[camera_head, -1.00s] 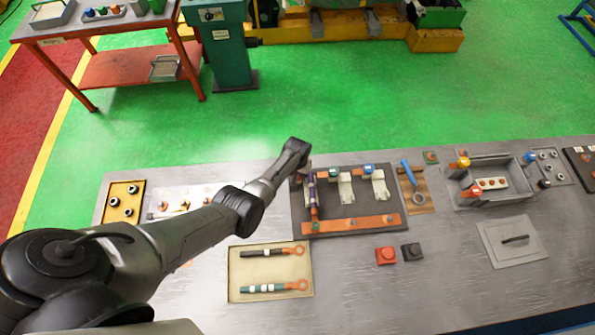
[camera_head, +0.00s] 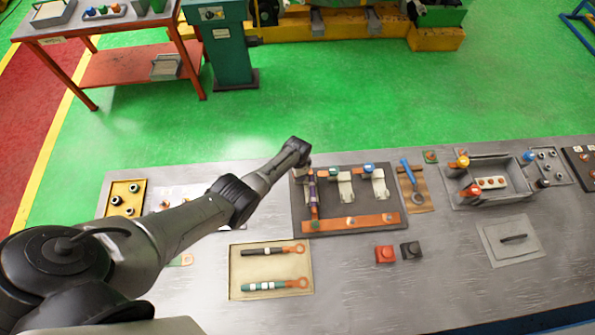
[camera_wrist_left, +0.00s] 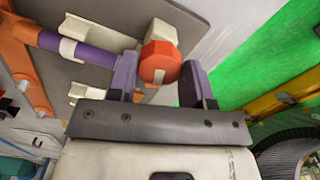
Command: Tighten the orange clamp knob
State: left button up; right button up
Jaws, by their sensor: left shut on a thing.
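The orange clamp knob (camera_wrist_left: 160,62) is a faceted red-orange cap on a pale clamp body (camera_wrist_left: 162,32) in the left wrist view. My left gripper (camera_wrist_left: 160,82) has one purple-padded finger on each side of the knob and is shut on it. In the head view my left gripper (camera_head: 306,172) is at the left clamp on the dark fixture plate (camera_head: 340,200), and the knob is mostly hidden there. My right gripper is not in view.
Two more clamps, one with a blue knob (camera_head: 369,168), stand right of my gripper. A blue-handled wrench (camera_head: 407,172) lies farther right. A tray (camera_head: 238,290) with two cables sits in front. Red (camera_head: 385,254) and black blocks are nearby.

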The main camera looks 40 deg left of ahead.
pick_arm(q)
jog(key=shift+w+r+m, duration=0.15)
jog(key=shift+m, duration=0.75)
jog(key=shift+d, duration=0.1)
jog(key=o, duration=0.8)
jog(key=shift+o, duration=0.5)
